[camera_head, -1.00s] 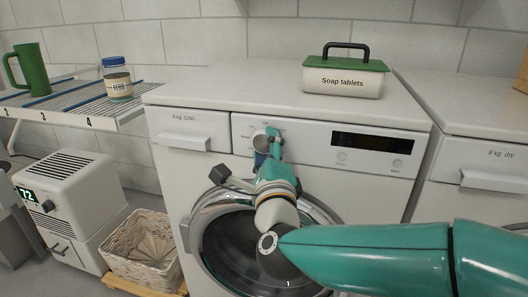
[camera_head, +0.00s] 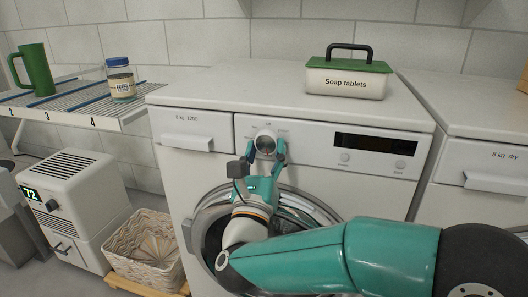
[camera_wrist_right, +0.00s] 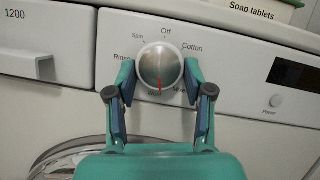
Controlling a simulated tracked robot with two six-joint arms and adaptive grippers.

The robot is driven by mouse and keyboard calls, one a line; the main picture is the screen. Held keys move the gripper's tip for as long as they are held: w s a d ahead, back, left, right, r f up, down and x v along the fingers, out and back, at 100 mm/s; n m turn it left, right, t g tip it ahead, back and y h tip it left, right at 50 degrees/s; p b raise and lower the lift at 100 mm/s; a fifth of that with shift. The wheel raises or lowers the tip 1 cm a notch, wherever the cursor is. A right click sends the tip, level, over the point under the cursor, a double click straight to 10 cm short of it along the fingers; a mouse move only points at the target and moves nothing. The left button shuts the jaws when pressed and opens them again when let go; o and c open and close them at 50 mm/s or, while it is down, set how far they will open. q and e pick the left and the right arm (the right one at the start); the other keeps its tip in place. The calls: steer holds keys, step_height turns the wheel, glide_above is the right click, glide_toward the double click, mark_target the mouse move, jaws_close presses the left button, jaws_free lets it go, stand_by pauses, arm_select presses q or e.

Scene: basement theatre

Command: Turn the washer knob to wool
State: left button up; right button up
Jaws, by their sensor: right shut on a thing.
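The washer (camera_head: 300,170) is white, with a round silver knob (camera_head: 265,141) on its front panel. The knob is larger in the right wrist view (camera_wrist_right: 160,63), where its red mark points straight down. The labels around it read Off at the top, Spin and Rinse on the left and Cotton at upper right. The label at the bottom is small and blurred, and the lower right one is partly hidden by a finger. My right gripper (camera_head: 265,154) comes from below with one finger on each side of the knob, shut on it. My left gripper is out of view.
A soap tablets box (camera_head: 345,83) with a green lid stands on the washer. A dryer (camera_head: 490,160) is at the right. A wire shelf (camera_head: 60,110) with a green jug (camera_head: 36,70) and a jar (camera_head: 121,84), a heater (camera_head: 65,200) and a basket (camera_head: 145,245) are at the left.

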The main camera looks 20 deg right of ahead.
steer(key=shift+w+a+f+m+g+h, duration=0.1)
steer(key=shift+f+m+g+h, duration=0.2)
steer(key=shift+m, duration=0.55)
steer(key=shift+w+a+f+m+g+h, duration=0.1)
steer(key=shift+m+h, duration=0.3)
steer(key=shift+m, duration=0.45)
steer(key=o, duration=1.1)
steer(key=shift+o, duration=0.2)
steer(key=shift+r, duration=0.15)
steer(key=shift+s, duration=0.1)
steer(key=v, duration=1.2)
